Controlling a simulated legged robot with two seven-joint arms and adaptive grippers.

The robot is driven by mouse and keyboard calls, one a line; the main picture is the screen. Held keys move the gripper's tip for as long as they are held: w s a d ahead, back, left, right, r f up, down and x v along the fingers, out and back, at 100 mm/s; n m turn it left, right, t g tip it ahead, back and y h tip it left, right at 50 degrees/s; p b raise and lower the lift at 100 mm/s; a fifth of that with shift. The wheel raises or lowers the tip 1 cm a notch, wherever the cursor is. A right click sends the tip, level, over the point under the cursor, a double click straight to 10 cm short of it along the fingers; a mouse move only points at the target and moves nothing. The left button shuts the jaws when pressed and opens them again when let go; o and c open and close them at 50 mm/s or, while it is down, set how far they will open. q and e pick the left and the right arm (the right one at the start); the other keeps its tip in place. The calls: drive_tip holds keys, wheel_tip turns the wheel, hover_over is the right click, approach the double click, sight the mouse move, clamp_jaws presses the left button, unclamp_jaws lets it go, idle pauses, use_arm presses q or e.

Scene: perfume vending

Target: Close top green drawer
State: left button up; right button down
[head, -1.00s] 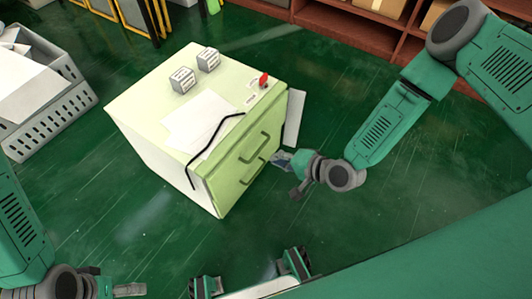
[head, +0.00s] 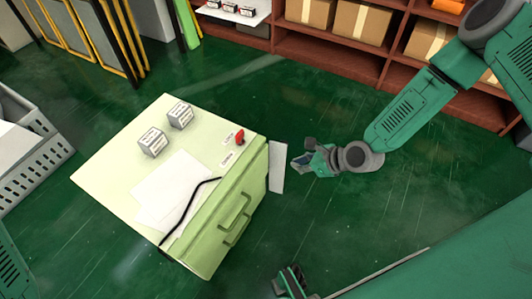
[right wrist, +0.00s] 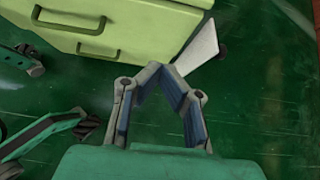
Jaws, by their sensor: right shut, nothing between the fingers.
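The pale green cabinet (head: 112,183) stands left of centre in the head view, with two bar handles on its front. The top drawer (head: 251,178) carries the upper handle (head: 234,212); its front looks close to the cabinet body, but I cannot tell whether a small gap remains. The right wrist view shows the drawer front (right wrist: 135,18) at the top, ahead of my fingers. My right gripper (head: 297,162) is shut and empty, to the right of the cabinet front and apart from it. Its fingertips also show in the right wrist view (right wrist: 157,72).
Two small boxes (head: 152,143), white sheets (head: 172,190), a black cable (head: 190,209) and a red knob (head: 240,137) are on the cabinet top. A white panel (head: 277,166) juts beside the front. Red-brown shelves (head: 330,53) stand behind; green floor is clear at right.

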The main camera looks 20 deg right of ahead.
sight(259, 161)
drive_tip(key=b+x, duration=0.1)
drive_tip(key=x, duration=0.3)
drive_tip(key=r+b+x, duration=0.1)
drive_tip(key=x, duration=0.3)
drive_tip(key=w+a+b+x, duration=0.1)
drive_tip(key=b+x, duration=0.1)
drive_tip(key=x, duration=0.2)
drive_tip(key=shift+w+r, duration=0.1)
drive_tip(key=shift+r, duration=0.2)
use_arm(q)
drive_tip(key=shift+s+a+f, duration=0.1)
drive_tip(key=shift+a+f, duration=0.15)
drive_tip(key=shift+f, duration=0.95)
drive_tip(key=shift+a+f, duration=0.2)
drive_tip(key=shift+f, duration=1)
use_arm(e)
drive_tip(key=shift+w+a+r, duration=0.15)
drive_tip(key=shift+w+a, duration=0.15)
drive_tip(key=shift+a, duration=0.3)
use_arm(q)
drive_tip(key=shift+d, duration=0.15)
use_arm(e)
drive_tip(key=shift+d, duration=0.15)
